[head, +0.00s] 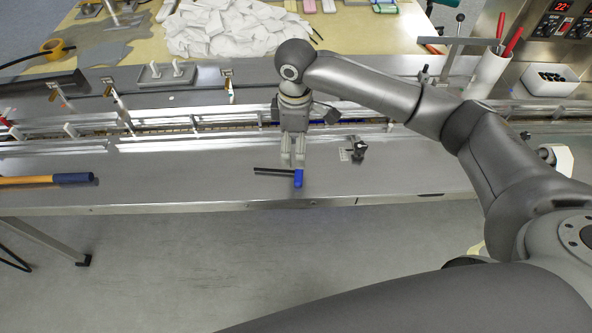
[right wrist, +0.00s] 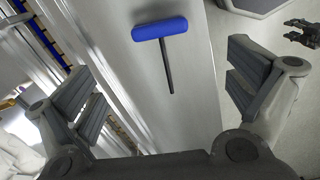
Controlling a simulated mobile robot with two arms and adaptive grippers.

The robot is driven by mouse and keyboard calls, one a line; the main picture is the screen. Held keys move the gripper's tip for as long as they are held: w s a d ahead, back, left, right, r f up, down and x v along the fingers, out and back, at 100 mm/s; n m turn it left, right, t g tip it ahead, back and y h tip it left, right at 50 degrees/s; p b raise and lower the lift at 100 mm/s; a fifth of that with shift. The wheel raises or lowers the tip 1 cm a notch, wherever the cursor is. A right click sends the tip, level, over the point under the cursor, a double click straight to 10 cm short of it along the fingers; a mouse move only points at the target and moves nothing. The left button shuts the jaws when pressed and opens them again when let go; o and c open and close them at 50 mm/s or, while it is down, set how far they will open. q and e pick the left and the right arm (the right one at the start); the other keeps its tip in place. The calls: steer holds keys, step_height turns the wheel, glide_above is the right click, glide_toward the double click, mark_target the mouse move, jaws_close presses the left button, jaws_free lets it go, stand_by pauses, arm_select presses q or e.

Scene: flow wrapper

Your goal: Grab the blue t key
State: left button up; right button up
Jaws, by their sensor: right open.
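The blue T key (head: 298,179) lies on the grey metal ledge near its front edge, with its dark shaft pointing left in the head view. In the right wrist view the T key (right wrist: 160,29) shows its blue handle across the top and its black shaft running down. My right gripper (head: 292,166) is just behind the T key in the head view, pointing down. In the right wrist view my right gripper (right wrist: 166,88) has its fingers wide apart, with the T key seen between and beyond them. Nothing is between the fingers' pads. My left gripper does not show clearly.
A small dark metal part (head: 357,150) lies on the ledge right of the gripper. A tool with an orange shaft and blue handle (head: 72,179) lies at the left. Conveyor rails run behind. White packets (head: 235,28) are piled at the back.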

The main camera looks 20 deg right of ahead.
glide_above(296, 170)
step_height(296, 170, down, 5)
steer(key=shift+w+f+p, duration=0.1)
steer(key=shift+w+p, duration=0.05)
steer(key=shift+p, duration=0.3)
step_height(296, 170, down, 4)
steer(key=shift+p, duration=0.85)
steer(key=shift+f, duration=0.65)
steer(key=c, duration=1.1)
